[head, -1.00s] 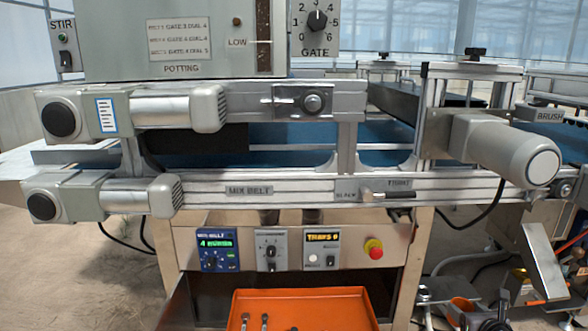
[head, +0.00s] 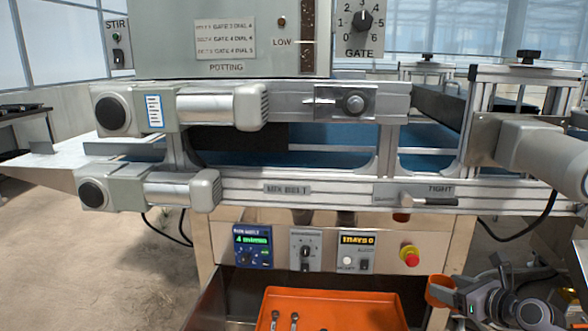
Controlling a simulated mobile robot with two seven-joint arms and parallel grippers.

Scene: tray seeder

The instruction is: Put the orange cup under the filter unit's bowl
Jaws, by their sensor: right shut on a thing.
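The orange cup (head: 439,291) is at the lower right of the head view, in front of the machine's cabinet and right of the orange tray. My right gripper (head: 454,294) comes in from the lower right and is shut on the cup, at the cup's right side. The cup is held in the air, below and right of the red stop button. I cannot clearly make out the filter unit or its bowl. A small amber part (head: 572,297) shows at the right edge, partly hidden by my right arm; I cannot tell what it is. My left gripper is out of view.
An orange tray (head: 330,297) with small metal tools lies in the open drawer (head: 232,302). Above are the control panel with its red stop button (head: 409,256) and the conveyor frame (head: 330,191) with projecting motors. Open floor (head: 95,255) lies to the left.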

